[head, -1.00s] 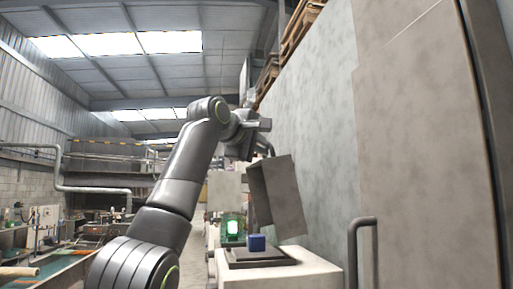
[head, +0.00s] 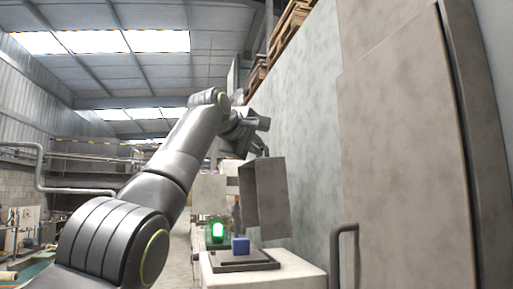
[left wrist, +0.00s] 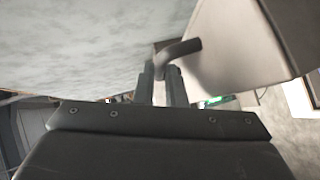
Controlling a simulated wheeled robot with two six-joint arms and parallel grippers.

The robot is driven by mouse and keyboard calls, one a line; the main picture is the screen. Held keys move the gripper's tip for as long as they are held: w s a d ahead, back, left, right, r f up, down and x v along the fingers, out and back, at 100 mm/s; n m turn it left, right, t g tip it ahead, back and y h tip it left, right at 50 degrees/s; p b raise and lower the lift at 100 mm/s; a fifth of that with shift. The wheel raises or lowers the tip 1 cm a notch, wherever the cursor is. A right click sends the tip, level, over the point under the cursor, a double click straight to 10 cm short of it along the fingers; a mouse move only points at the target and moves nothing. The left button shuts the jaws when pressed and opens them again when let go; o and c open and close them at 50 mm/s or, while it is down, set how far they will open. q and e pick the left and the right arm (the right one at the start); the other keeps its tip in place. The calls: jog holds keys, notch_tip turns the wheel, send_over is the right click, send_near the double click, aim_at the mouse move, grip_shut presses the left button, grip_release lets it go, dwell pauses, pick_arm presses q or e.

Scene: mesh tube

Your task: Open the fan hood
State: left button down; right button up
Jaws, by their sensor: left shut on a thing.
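The fan hood (head: 265,198) is a grey box-like cover. It hangs tilted over a pale machine cabinet, well clear of its top. Its pale side panel also fills the upper right of the left wrist view (left wrist: 235,45). My left gripper (head: 257,139) is at the hood's top edge. In the left wrist view, its two fingers (left wrist: 161,78) are shut on the hood's dark bent handle (left wrist: 184,49). The finger contact itself is partly hidden in the head view. My right gripper is not in view.
On the cabinet (head: 300,276) a blue block (head: 240,245) sits on a dark plate (head: 262,262), with a lit green lamp (head: 217,231) beside it. A tall grey door (head: 405,150) with a bar handle (head: 342,255) stands at right. A wall runs behind the hood.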

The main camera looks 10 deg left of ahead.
pick_arm(q)
jog(key=shift+s+a+r+t, duration=0.1)
jog(key=shift+r+t, duration=0.2)
jog(key=shift+r, duration=0.1)
jog(key=c, duration=1.8)
grip_release()
jog(key=o, duration=0.3)
jog(key=shift+a+f, duration=0.1)
jog(key=shift+a, duration=0.05)
jog(key=shift+f, duration=0.1)
jog(key=shift+s+f+b, duration=0.1)
jog(key=shift+s+b, duration=0.05)
jog(key=shift+b, duration=0.15)
jog(key=b+v, duration=0.2)
jog(key=v, duration=0.3)
jog(key=b+v, duration=0.3)
jog(key=v, duration=0.3)
jog(key=b+v, duration=0.3)
jog(key=v, duration=0.3)
jog(key=shift+s+a+r, duration=0.1)
jog(key=shift+a+r, duration=0.1)
jog(key=shift+r, duration=0.2)
